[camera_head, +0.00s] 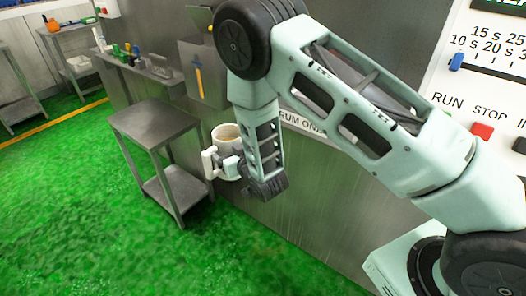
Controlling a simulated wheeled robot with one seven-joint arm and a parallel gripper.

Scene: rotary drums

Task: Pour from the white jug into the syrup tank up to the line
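The white jug (226,134) is in the middle of the head view, upright or nearly so, with its round rim facing up. It hangs beside the small steel table, with no support visible under it. My gripper (215,165) is at the jug's near side and appears shut on it; the fingertips are small and partly merge with the white of the jug. A grey steel box (213,88) with an upright yellow-orange strip and a blue mark stands behind the jug. It may be the syrup tank, but no label shows. Its top is partly hidden by my arm.
A small steel table (155,122) with a bare top stands left of the jug. A steel panel labelled "DRUM ONE" (302,124) runs behind my arm. A ledge (135,65) holds several small coloured items. A control board (490,85) is at right. Green floor is open at front left.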

